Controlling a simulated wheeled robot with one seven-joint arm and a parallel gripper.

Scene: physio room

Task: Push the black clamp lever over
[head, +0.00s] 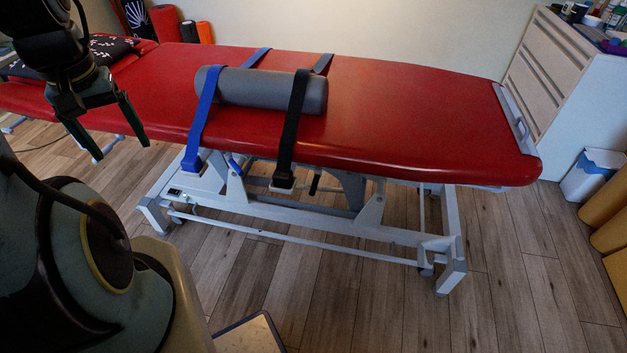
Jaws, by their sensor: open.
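A small black lever (315,184) hangs under the front edge of the red treatment table (420,110), just right of the lower end of the black strap (291,125). It is small in the head view, and its mounting is partly in shadow. A blue lever (234,163) sits further left under the same edge. My gripper (121,152) is at the upper left, fingers pointing down and spread apart with nothing between them. It appears in front of the table's left part, well left of the black lever and apart from it.
A grey roll (262,88) lies on the table under a blue strap (202,125) and the black strap. The table's white frame (330,228) stands below. A white drawer unit (560,75) and a bin (592,174) are at the right.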

